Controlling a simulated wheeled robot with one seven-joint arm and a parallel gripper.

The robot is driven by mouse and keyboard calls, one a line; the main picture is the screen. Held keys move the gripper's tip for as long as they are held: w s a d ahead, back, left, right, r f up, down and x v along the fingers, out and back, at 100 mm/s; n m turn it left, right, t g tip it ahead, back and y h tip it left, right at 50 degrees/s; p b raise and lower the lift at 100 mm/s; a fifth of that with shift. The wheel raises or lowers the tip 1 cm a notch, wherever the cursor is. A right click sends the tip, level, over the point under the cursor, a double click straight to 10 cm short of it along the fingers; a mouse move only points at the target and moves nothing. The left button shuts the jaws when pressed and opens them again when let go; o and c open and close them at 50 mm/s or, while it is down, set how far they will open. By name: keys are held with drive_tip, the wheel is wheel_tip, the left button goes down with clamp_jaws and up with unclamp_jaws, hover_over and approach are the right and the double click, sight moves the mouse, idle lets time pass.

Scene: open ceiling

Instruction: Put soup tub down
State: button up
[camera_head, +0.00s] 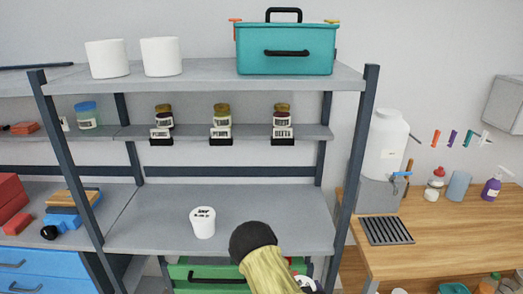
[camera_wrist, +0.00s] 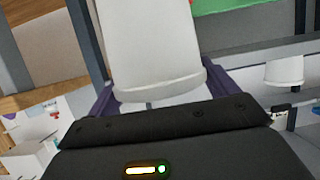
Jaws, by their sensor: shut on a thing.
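A white tub (camera_wrist: 150,45) fills the upper middle of the wrist view. My gripper (camera_wrist: 158,90) is shut on it, with purple fingers at both sides near its rim. No label shows on the side facing the wrist camera. In the head view my arm hides most of the gripper, and the held tub cannot be made out clearly there. Another white tub with dark lettering on its lid (camera_head: 203,222) stands upright on the middle shelf (camera_head: 270,205), left of my arm.
The middle shelf is bare around the standing tub. Above it are small jars (camera_head: 221,120) with label blocks, two white canisters (camera_head: 107,59) and a teal toolbox (camera_head: 285,48). A green drawer unit (camera_head: 210,273) is below. A wooden counter (camera_head: 450,235) stands at right.

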drive_tip(key=s+f, duration=0.6)
drive_tip(key=f, duration=0.5)
drive_tip(key=shift+w+f, duration=0.1)
drive_tip(key=shift+w, duration=0.05)
